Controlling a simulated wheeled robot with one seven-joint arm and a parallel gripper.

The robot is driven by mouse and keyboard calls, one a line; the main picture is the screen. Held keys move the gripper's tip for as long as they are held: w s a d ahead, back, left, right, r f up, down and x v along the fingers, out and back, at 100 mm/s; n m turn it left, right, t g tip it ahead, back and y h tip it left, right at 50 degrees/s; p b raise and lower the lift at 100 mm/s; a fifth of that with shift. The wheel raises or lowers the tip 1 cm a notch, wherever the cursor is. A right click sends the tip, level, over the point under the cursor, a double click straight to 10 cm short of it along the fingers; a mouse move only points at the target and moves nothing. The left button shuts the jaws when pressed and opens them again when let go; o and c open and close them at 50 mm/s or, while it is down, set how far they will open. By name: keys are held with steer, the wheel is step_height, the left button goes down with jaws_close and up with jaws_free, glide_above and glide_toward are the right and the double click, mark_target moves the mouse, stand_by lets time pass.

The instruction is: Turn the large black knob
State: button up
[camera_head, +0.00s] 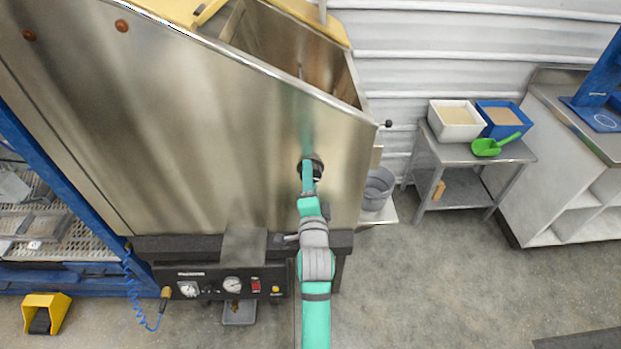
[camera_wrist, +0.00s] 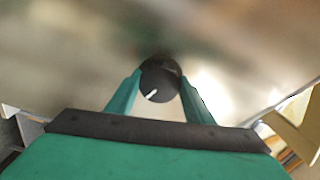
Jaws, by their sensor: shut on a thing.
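The large black knob (camera_wrist: 160,80) is round with a white pointer mark and sits on the metal wall of the hopper (camera_head: 190,120). In the head view the knob (camera_head: 316,163) shows as a dark round edge on the right part of the hopper wall. My gripper (camera_head: 308,176) covers much of it there. My gripper is shut on the knob, one finger at each side.
A control panel (camera_head: 215,284) with gauges and small buttons runs below the hopper. A small black-ended lever (camera_head: 387,124) sticks out at the hopper's right edge. A metal side table (camera_head: 480,152) holds two bins and a green scoop (camera_head: 494,146).

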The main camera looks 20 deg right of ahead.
steer(key=o, duration=1)
steer(key=shift+o, duration=0.2)
steer(key=shift+s, duration=0.1)
steer(key=v, duration=1)
steer(key=shift+s, duration=0.35)
